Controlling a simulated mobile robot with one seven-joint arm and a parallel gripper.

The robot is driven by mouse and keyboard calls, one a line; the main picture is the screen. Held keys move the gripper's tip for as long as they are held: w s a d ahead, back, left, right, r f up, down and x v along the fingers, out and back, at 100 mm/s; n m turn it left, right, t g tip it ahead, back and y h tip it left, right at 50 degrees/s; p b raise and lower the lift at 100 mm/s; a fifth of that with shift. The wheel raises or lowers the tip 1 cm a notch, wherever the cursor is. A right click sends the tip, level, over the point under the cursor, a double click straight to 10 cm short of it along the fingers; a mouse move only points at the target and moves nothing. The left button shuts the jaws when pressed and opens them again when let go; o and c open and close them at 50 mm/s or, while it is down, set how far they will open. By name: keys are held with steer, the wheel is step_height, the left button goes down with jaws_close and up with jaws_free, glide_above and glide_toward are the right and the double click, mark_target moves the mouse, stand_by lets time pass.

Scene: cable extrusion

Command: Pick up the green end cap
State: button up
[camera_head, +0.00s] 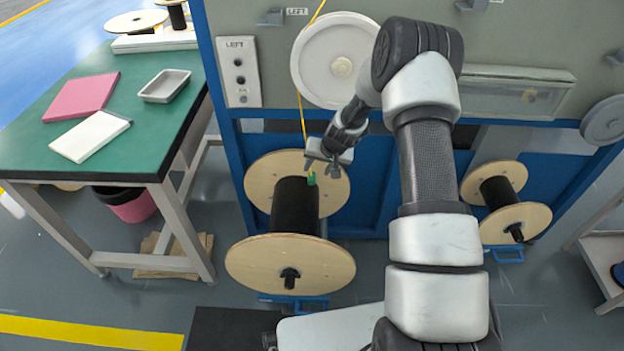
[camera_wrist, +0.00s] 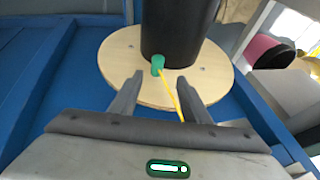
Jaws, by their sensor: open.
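The green end cap (camera_wrist: 158,64) is a small green cylinder on the end of a yellow cable (camera_wrist: 174,92), beside the black core of a wooden spool (camera_wrist: 112,62). In the head view the cap (camera_head: 311,178) shows against the black core (camera_head: 295,205), just below my gripper (camera_head: 327,170). In the wrist view my gripper (camera_wrist: 158,92) is open, with the cap ahead of the gap between its fingers. The cable runs back from the cap past the right finger. Nothing is held. I cannot tell whether the cap touches the core.
The blue machine frame (camera_head: 225,110) stands behind the spool. Another spool (camera_head: 516,222) stands at right.

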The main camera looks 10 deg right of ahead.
mark_target(313, 178)
steer(key=shift+d+b+x, duration=0.2)
steer(key=shift+b+x, duration=1.05)
steer(key=shift+x, duration=3.2)
steer(key=shift+s, duration=0.1)
steer(key=shift+c, duration=0.4)
jaws_close()
